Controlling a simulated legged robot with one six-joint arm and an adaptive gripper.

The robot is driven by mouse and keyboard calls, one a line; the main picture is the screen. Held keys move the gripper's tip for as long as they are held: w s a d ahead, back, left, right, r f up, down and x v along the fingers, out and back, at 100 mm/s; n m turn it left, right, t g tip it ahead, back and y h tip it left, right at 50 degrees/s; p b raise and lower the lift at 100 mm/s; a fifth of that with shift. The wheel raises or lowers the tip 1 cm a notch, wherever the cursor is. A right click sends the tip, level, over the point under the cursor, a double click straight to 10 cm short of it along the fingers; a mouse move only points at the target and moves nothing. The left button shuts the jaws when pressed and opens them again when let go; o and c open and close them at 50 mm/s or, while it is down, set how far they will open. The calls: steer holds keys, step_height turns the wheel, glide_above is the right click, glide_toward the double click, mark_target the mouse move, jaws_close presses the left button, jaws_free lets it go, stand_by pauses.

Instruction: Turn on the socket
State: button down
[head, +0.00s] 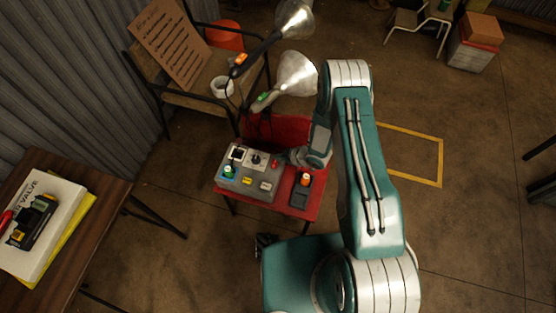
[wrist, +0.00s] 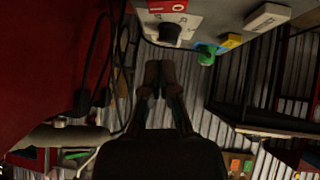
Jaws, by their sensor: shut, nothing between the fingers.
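A grey control box (head: 247,181) rests on a red seat (head: 312,210). Its top carries a white plate with a black knob (head: 256,159), a dark square in a white frame (head: 237,154), a green button (head: 229,171) and yellow and white labelled parts. I cannot tell which part is the socket. My gripper (head: 293,156) is beside the box's far right corner, partly hidden by my arm. In the wrist view my shut, empty fingers (wrist: 160,73) appear apart from the black knob (wrist: 170,33), near a red part marked with a ring (wrist: 167,6).
A small dark unit with an orange-red top (head: 305,180) stands on the seat, right of the box. Two lamps (head: 295,73) stand behind. A wooden table (head: 62,262) with a book is at left. A black cable (wrist: 95,65) hangs in the wrist view.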

mark_target(272, 164)
steer(key=f, duration=0.2)
steer(key=w+a+f, duration=0.1)
steer(key=shift+f, duration=0.4)
steer(key=shift+w+d+f, duration=0.1)
steer(key=shift+w+f, duration=0.05)
steer(key=shift+f, duration=0.5)
steer(key=shift+w+f, duration=0.1)
steer(key=shift+f, duration=0.2)
steer(key=shift+s+a, duration=0.25)
steer(key=shift+s, duration=0.65)
steer(key=shift+w+r, duration=0.1)
